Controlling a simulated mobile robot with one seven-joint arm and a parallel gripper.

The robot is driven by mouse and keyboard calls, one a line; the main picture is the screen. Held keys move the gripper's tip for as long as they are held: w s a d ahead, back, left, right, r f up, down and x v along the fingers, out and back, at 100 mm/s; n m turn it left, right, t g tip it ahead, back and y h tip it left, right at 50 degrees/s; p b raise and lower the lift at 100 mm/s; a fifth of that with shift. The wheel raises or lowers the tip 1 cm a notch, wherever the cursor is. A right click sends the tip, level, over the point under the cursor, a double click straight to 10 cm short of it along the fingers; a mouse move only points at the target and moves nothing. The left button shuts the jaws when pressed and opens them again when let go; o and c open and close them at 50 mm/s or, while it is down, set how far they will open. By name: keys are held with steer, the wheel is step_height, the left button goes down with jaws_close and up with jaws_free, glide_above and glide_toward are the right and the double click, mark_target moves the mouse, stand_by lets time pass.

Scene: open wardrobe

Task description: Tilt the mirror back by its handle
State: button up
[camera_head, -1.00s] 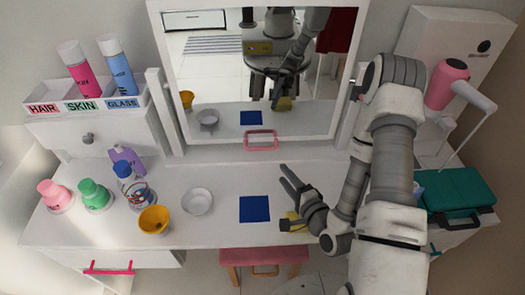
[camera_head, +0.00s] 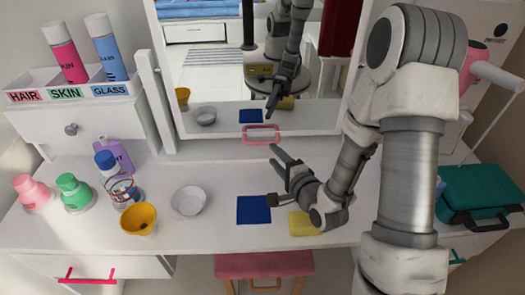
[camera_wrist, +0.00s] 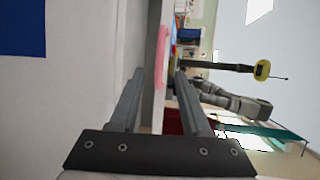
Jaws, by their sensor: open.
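The mirror (camera_head: 215,88) stands in a white frame at the back of the white dressing table. Its pink handle (camera_head: 262,135) is on the lower frame edge. In the head view my gripper (camera_head: 272,174) is open and empty, just below and in front of the handle, over the tabletop. In the wrist view the handle (camera_wrist: 163,58) shows ahead, between the two open fingers (camera_wrist: 158,74) and beyond their tips. The fingers appear apart from it. The mirror also shows a reflection of my arm.
A blue square (camera_head: 254,210), a yellow block (camera_head: 304,224), a white bowl (camera_head: 189,200) and an orange bowl (camera_head: 139,219) lie below my gripper or left of it. Several bottles stand at left. A teal case (camera_head: 480,190) is at right. A pink stool (camera_head: 264,264) is in front.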

mark_target(263, 144)
steer(key=shift+f+b+x, duration=0.25)
steer(key=shift+b+x, duration=1.2)
steer(key=shift+b, duration=0.85)
steer(key=x, duration=0.5)
steer(key=shift+w+a+r, duration=0.15)
steer(key=shift+w+a, duration=0.05)
steer(key=shift+w, duration=0.15)
jaws_close()
